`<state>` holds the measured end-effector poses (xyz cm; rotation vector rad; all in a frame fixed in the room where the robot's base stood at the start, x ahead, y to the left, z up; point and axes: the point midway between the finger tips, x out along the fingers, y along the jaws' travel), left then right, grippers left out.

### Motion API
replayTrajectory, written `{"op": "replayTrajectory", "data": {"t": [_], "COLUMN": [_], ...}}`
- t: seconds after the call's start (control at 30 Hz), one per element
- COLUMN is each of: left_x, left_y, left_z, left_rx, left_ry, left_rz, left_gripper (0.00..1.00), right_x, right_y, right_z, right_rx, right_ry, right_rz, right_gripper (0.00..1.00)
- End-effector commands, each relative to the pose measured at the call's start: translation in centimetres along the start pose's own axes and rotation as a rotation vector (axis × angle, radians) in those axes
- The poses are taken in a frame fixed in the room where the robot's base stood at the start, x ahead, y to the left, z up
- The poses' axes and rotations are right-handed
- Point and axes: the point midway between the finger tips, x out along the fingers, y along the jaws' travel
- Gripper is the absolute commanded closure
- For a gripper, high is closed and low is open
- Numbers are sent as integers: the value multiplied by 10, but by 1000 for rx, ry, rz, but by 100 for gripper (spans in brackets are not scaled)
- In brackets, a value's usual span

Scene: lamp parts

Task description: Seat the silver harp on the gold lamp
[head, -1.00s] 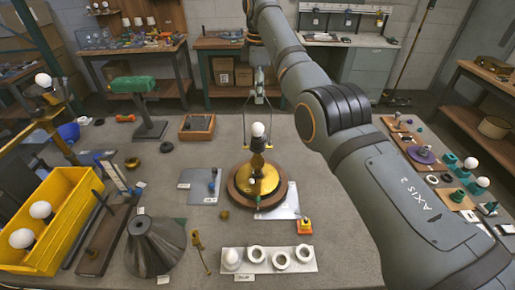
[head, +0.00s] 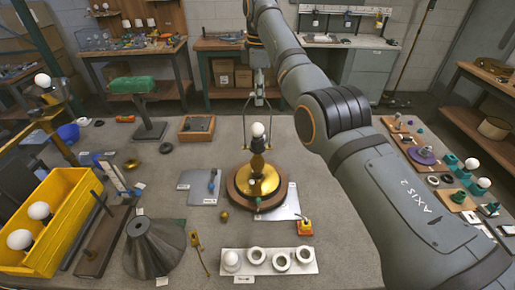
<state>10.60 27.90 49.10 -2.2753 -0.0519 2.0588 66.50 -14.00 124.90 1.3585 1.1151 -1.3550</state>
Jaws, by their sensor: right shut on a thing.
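The gold lamp (head: 257,187) stands upright on a round wooden base near the middle of the table, with a white bulb (head: 257,130) on top. The silver harp (head: 244,130) is a thin wire loop, upright, with one leg on each side of the bulb. My right gripper (head: 259,97) is above the bulb, shut on the top of the harp. The harp's lower ends come down beside the lamp's neck; I cannot tell whether they touch it. My left gripper is not in view.
A white tray with several rings (head: 306,268) lies in front of the lamp. A grey cone shade (head: 154,248) and a yellow bin (head: 60,220) are to the left. A green-topped stand (head: 150,130) is behind left.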

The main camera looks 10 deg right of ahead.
Motion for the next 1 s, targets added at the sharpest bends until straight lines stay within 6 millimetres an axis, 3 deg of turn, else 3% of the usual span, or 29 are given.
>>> {"op": "replayTrajectory", "data": {"t": [0.93,0.97,1.0], "left_x": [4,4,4], "left_y": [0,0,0], "left_z": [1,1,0], "left_rx": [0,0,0], "left_ry": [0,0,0], "left_rz": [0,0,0], "left_gripper": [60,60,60], "right_x": [4,4,4], "right_y": [0,0,0], "right_z": [0,0,0], "right_rx": [0,0,0], "right_ry": [0,0,0], "right_rz": [-1,-1,-1], "right_gripper": [100,79,73]}}
